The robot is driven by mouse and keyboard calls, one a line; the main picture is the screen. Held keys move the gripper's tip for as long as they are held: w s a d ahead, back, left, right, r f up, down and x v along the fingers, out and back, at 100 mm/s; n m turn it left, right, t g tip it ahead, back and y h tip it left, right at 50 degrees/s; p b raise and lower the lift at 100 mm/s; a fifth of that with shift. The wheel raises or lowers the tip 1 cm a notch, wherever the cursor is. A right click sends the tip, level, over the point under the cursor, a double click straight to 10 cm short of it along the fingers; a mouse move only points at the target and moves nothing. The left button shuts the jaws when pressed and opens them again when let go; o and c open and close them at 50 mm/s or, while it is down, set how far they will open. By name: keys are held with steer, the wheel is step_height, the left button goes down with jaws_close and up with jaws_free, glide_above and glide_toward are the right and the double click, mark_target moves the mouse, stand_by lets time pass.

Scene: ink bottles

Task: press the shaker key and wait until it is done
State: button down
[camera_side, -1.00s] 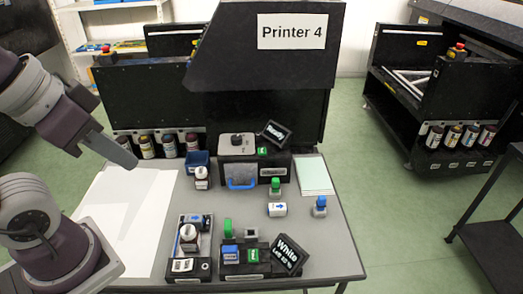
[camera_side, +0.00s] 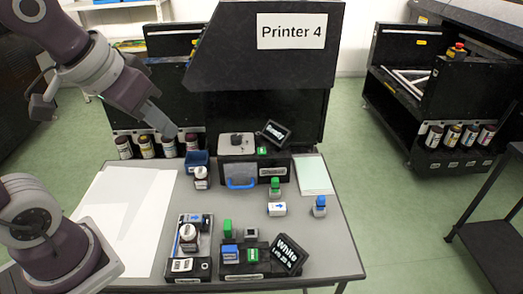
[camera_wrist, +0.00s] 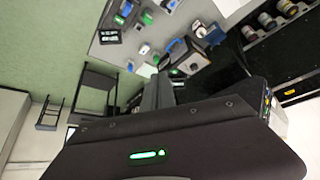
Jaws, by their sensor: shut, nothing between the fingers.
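My gripper (camera_side: 170,130) is shut and empty. It hangs in the air above the back left of the table, left of the black machine with a grey lid (camera_side: 228,147), blue handle and green key (camera_side: 262,151). A small tilted display (camera_side: 275,132) on that machine carries a short word, perhaps "Ready". Its label is too small to read, so I cannot tell for sure that it is the shaker. In the wrist view, my shut fingers (camera_wrist: 158,92) point toward the table, and the blue handle (camera_wrist: 178,50) shows beyond them. My gripper touches nothing.
A low tray (camera_side: 181,271) with a bottle (camera_side: 188,234) stands at the front left. Beside it, a unit has another green key (camera_side: 252,256) and a tilted display (camera_side: 287,254) reading "White". A blue bin (camera_side: 196,161) and small bottle (camera_side: 201,177) stand at the back. White sheets (camera_side: 125,215) cover the left.

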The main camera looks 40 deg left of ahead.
steer(key=w+a+f+n, duration=0.1)
steer(key=w+f, duration=0.1)
steer(key=w, duration=0.6)
steer(key=w+a+f+n, duration=0.1)
steer(key=w+f, duration=0.1)
steer(key=w, duration=0.7)
steer(key=n+t+h, duration=0.1)
steer(key=n+t, duration=0.2)
steer(key=n, duration=0.2)
glide_above(259, 152)
step_height(259, 152, down, 11)
steer(key=shift+w+f, duration=0.15)
steer(key=shift+f, duration=4.4)
steer(key=shift+f, duration=0.4)
